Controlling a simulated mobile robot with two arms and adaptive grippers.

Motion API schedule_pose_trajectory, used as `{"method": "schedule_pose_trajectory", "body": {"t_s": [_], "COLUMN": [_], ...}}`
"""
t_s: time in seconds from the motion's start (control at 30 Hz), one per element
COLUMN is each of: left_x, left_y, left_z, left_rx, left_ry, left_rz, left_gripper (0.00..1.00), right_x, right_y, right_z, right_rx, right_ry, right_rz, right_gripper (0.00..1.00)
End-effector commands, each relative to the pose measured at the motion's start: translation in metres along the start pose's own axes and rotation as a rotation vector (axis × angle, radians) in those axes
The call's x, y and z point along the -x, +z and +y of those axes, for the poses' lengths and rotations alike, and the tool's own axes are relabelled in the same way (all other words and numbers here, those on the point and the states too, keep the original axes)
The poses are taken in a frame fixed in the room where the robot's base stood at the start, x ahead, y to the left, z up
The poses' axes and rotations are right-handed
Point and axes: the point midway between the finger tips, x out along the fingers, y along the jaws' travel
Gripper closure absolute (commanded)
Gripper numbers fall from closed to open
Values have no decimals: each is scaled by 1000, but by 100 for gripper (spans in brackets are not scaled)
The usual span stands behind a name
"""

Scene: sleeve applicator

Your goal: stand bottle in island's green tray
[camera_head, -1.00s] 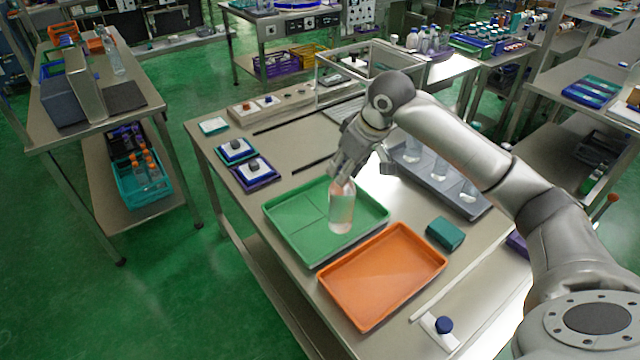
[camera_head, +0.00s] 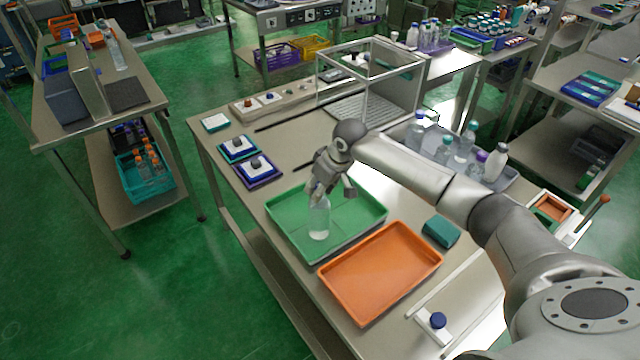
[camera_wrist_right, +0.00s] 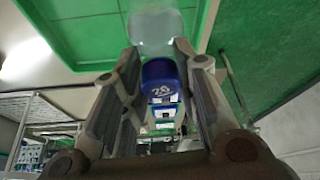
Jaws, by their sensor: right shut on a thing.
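The clear bottle (camera_head: 319,222) is upright within the outline of the green tray (camera_head: 362,213), in its left half in the head view. I cannot tell whether its base touches the tray floor. My right gripper (camera_head: 320,192) is shut on the bottle's upper end from above. In the right wrist view the bottle's blue cap (camera_wrist_right: 160,83), marked 28, shows between the fingers, with the clear body (camera_wrist_right: 155,30) beyond it. The tray (camera_wrist_right: 85,32) fills the upper left there. My left gripper is not in view.
An orange tray (camera_head: 378,276) adjoins the green tray. A teal block (camera_head: 441,232) lies to its right. A grey tray (camera_head: 405,135) with several bottles stands at the back right. Blue-edged pads (camera_head: 257,170) lie left, and a glass-walled box (camera_head: 370,85) stands behind.

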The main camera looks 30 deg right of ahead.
Motion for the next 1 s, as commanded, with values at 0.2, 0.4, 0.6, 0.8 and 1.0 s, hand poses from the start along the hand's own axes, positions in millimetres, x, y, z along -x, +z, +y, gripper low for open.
{"method": "schedule_pose_trajectory", "body": {"t_s": [0.2, 0.4, 0.6, 0.8, 1.0], "left_x": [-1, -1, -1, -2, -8], "left_y": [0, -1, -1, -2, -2], "left_z": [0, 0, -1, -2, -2], "left_rx": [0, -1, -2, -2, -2], "left_ry": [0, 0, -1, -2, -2], "left_rz": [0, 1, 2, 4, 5], "left_gripper": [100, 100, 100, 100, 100], "right_x": [0, -2, -2, 2, 29], "right_y": [-1, 1, 1, 0, 0], "right_z": [0, 0, 0, 0, 1], "right_rx": [0, 0, 0, 0, 2], "right_ry": [0, 0, 0, 0, 1], "right_rz": [4, 0, 0, 1, 3], "right_gripper": [100, 53, 50, 50, 50]}}
